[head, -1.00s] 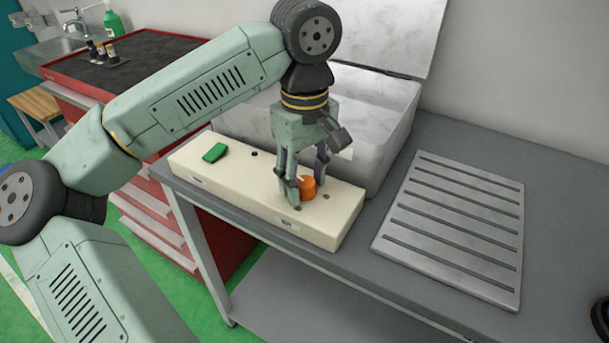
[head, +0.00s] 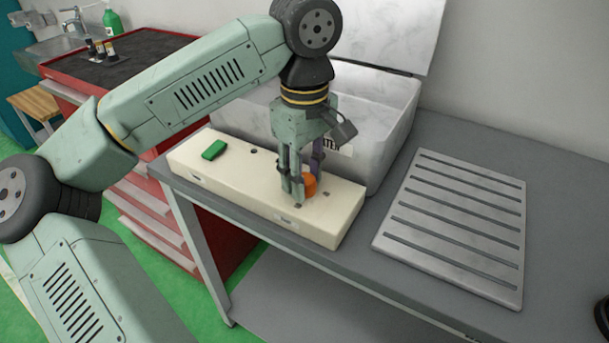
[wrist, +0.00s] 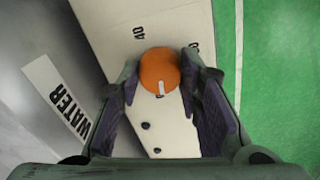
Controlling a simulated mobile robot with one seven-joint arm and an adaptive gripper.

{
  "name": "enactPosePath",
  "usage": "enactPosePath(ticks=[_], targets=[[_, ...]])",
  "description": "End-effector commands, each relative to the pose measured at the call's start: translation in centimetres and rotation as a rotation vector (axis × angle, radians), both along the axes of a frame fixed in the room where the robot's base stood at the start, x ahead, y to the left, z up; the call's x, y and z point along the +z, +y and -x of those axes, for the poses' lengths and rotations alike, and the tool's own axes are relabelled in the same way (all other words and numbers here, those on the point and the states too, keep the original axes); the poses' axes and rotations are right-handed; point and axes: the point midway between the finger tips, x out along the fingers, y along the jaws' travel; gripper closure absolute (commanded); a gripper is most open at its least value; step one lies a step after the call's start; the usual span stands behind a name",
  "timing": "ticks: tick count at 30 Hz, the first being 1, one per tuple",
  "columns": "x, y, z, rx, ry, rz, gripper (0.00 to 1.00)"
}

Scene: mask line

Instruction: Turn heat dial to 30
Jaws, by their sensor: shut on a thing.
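The heat dial is a round orange knob (head: 310,186) on top of the cream control box (head: 240,188). In the wrist view the orange dial (wrist: 159,70) has a short white pointer mark towards the picture's bottom edge. A printed "40" lies above it to the left; another number to its upper right is partly legible, perhaps 30. The pointer is turned away from both. My gripper (head: 302,190) points down with its fingers on either side of the dial, shut on it. It also shows in the wrist view (wrist: 158,80).
A green rocker switch (head: 214,150) sits at the box's left end. A grey tank (head: 385,125) labelled WATER (wrist: 57,100) stands close behind the box, lid raised. A slotted metal plate (head: 455,225) lies to the right on the grey bench.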

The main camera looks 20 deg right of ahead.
Motion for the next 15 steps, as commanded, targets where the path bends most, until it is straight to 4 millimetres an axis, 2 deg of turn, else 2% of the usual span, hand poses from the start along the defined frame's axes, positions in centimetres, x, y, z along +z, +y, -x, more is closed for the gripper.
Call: enactPosePath(ticks=[15], targets=[[-0.17, 0.03, -0.05, 0.468, -0.003, 0.0, 0.95]])
